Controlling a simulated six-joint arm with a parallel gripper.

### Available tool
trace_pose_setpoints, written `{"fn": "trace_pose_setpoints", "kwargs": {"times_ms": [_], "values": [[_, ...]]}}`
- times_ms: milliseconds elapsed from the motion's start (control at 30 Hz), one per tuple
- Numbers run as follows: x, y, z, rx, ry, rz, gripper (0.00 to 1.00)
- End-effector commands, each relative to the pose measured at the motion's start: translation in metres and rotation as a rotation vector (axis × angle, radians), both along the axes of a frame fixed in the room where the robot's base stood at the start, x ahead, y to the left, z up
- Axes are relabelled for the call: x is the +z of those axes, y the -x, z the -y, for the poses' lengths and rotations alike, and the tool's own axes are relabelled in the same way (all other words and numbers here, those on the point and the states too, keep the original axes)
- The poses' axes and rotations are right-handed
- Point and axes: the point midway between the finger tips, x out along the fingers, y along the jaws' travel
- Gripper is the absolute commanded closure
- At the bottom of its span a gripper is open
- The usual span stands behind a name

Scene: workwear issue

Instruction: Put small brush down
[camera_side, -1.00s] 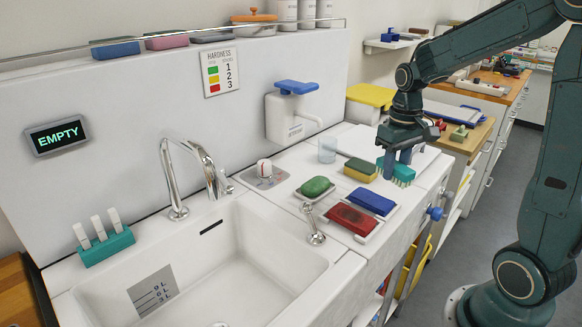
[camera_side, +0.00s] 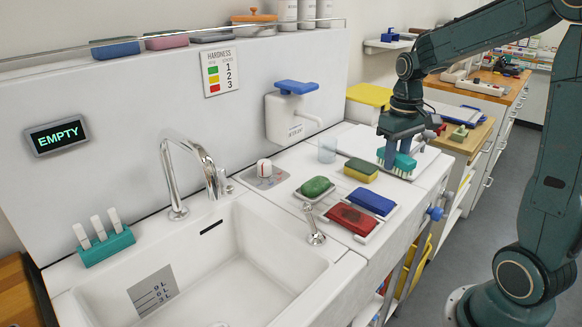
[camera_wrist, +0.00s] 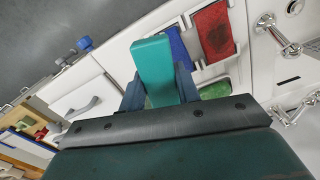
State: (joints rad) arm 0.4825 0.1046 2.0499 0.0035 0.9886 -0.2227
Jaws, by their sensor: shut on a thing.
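The small brush (camera_side: 402,166) has a teal back and white bristles that point down. My gripper (camera_side: 391,160) is shut on it over the right end of the white counter (camera_side: 352,197). In the side view the bristles are close to the counter top; I cannot tell whether they touch. In the wrist view the brush's teal back (camera_wrist: 153,62) sticks out between the fingers, and its bristles are hidden.
A yellow-green sponge (camera_side: 360,170), a clear cup (camera_side: 327,150), a green soap (camera_side: 315,187) and red (camera_side: 351,218) and blue (camera_side: 371,201) pads in a holder are left of my gripper. The sink (camera_side: 240,270) lies farther left.

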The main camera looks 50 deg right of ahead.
Motion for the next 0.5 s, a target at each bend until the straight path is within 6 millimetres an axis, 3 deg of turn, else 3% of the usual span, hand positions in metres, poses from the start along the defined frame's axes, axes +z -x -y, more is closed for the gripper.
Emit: {"fn": "trace_pose_setpoints", "kwargs": {"times_ms": [500], "values": [[0.065, -0.025, 0.071, 0.192, 0.001, 0.001, 0.89]]}}
